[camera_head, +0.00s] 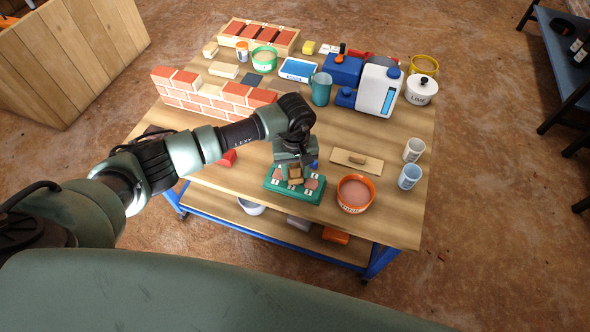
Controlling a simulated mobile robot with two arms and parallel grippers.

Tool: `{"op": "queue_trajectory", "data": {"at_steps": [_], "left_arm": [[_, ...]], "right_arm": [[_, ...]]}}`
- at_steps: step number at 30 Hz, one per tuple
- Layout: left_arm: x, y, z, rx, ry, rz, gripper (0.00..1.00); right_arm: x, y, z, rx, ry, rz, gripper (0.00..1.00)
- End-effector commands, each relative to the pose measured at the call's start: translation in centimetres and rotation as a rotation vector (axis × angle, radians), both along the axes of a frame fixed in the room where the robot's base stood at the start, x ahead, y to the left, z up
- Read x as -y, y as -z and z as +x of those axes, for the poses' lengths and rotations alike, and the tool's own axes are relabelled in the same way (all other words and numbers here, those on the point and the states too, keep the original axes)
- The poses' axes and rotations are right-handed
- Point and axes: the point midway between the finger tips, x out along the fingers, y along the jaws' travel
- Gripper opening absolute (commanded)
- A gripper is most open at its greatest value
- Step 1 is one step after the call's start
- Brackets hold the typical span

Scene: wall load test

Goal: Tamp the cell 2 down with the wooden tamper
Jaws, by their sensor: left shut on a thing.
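The green mould (299,197) with numbered cells lies near the front edge of the wooden table. Pinkish material shows in its left cell (277,174) and right cell (311,184). My left gripper (295,162) is over the mould, pointing down, and is shut on the wooden tamper (296,173). The tan tamper block is at the middle cell, which it and the gripper largely hide. I cannot tell whether it touches the material inside. My right gripper is not in view.
An orange bowl (356,193) of pinkish mix stands just right of the mould. Behind are a wooden float (356,160), two cups (410,176), a teal mug (320,89) and a white jug (378,90). A partial brick wall (205,96) stands at the back left.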

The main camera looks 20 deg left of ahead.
Motion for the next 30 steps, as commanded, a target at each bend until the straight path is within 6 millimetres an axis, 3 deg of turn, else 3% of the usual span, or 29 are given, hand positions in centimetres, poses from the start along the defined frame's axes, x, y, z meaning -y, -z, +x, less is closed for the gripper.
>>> {"op": "queue_trajectory", "data": {"at_steps": [30], "left_arm": [[0.00,0.74,0.01,0.000,0.000,0.000,0.00]], "right_arm": [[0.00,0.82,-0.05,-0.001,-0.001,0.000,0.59]]}}
